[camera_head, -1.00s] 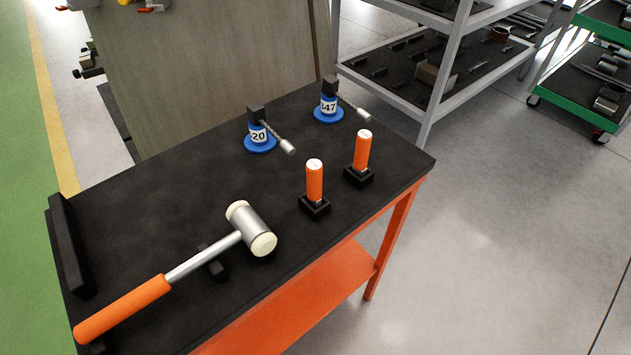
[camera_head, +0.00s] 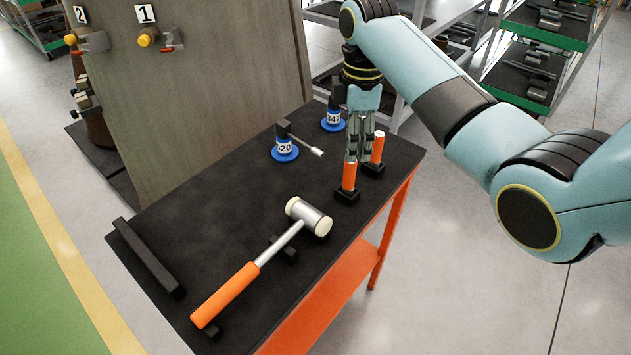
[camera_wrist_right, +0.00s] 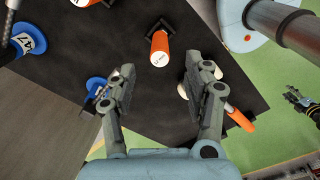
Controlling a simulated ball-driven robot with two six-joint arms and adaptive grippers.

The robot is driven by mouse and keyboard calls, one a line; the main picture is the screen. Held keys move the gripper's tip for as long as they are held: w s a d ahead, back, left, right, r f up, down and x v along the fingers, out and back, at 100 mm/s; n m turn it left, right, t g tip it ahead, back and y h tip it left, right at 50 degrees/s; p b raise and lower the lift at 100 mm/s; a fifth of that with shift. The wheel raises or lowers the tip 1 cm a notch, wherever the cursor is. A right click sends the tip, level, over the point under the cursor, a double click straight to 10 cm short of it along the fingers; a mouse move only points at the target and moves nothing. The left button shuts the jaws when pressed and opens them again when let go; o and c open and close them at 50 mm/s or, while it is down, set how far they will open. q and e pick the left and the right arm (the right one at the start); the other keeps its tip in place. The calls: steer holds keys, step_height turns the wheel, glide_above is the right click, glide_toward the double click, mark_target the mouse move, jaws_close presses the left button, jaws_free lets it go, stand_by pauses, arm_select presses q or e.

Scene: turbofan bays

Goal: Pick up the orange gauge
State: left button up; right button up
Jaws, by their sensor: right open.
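Two orange gauges stand upright in black holders on the black table top. The nearer gauge (camera_head: 349,178) is beside the hammer, and the farther gauge (camera_head: 377,147) stands behind it to the right. My right gripper (camera_head: 358,156) points down by the nearer gauge and hides part of it. In the right wrist view, my right gripper (camera_wrist_right: 162,72) is open and empty. The nearer gauge (camera_wrist_right: 160,47) shows just beyond its fingertips, apart from them. The farther gauge is cut off at the top. My left gripper (camera_wrist_right: 297,98) is small at the right edge there; its jaws are unclear.
A hammer (camera_head: 309,217) with an orange handle lies across the table. Blue-based tools marked 20 (camera_head: 285,151) and 47 (camera_head: 332,122) stand behind the gauges. A black bar (camera_head: 148,258) lies at the left edge, and a tall panel (camera_head: 205,90) stands behind.

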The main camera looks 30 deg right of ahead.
mark_target(349, 178)
step_height(349, 178, down, 5)
steer(key=shift+w+d+f, duration=0.1)
steer(key=shift+d, duration=0.05)
steer(key=shift+f, duration=0.15)
steer(key=f, duration=0.4)
steer(key=shift+a+f, duration=0.25)
steer(key=shift+f, duration=0.3)
arm_select(q)
steer(key=shift+w+r, duration=0.3)
steer(key=shift+w, duration=0.1)
arm_select(e)
jaws_close()
